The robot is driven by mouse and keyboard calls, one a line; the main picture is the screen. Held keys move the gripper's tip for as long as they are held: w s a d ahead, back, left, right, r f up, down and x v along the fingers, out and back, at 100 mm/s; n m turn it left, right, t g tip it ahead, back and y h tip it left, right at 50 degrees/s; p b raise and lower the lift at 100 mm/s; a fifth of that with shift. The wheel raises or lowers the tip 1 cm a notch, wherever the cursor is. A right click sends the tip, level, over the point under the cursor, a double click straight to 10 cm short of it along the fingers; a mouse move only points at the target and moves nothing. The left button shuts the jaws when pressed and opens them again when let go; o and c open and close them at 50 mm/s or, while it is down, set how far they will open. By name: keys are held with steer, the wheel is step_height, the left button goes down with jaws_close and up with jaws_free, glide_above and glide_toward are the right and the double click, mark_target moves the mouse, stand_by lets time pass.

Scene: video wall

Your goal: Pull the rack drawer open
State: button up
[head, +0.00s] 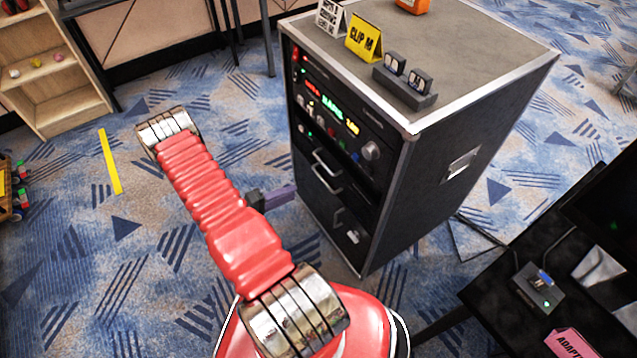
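The black rack cabinet (420,200) stands right of the middle, with its front turned to the left. A drawer front with a silver bar handle (327,172) sits below the lit panels, and it looks closed. Below it is a darker section (345,232) with small pale parts that I cannot make out. My gripper (284,197) is partly hidden behind my red arm. Its dark end and a purplish finger point right, toward the rack front, to the left of and a little below the handle. I see nothing held, and the finger gap does not show.
On the rack top stand a yellow sign (364,39), a white sign (330,17) and a dark block with two small units (405,80). A dark desk (590,230) with a small device (538,288) is at the lower right.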

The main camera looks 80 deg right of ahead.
steer(key=x, duration=1.3)
steer(key=shift+s, duration=0.1)
steer(key=shift+c, duration=0.2)
jaws_close()
steer(key=shift+f, duration=0.1)
stand_by(0.3)
